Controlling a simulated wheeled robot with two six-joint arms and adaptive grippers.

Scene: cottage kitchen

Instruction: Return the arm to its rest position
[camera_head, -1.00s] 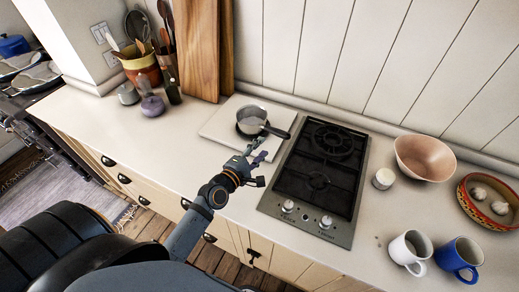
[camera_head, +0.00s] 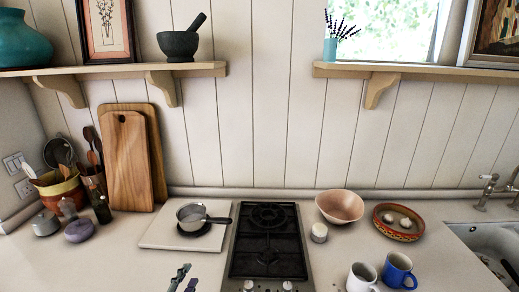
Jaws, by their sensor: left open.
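My left gripper (camera_head: 183,279) shows at the bottom edge, left of the hob, with only its fingertips in view. Its two fingers are apart and nothing shows between them. The rest of my left arm is below the picture. A small metal saucepan (camera_head: 189,214) with a dark handle pointing right stands on a white board (camera_head: 160,238) left of the hob. My gripper is in front of the board, apart from the pan. My right gripper is not in view.
The black gas hob (camera_head: 266,256) is at the centre. To its right are a pink bowl (camera_head: 341,206), a small white jar (camera_head: 319,232), a patterned dish (camera_head: 399,235), a white mug (camera_head: 361,278) and a blue mug (camera_head: 398,271). Cutting boards (camera_head: 128,165) lean left. The left front counter is clear.

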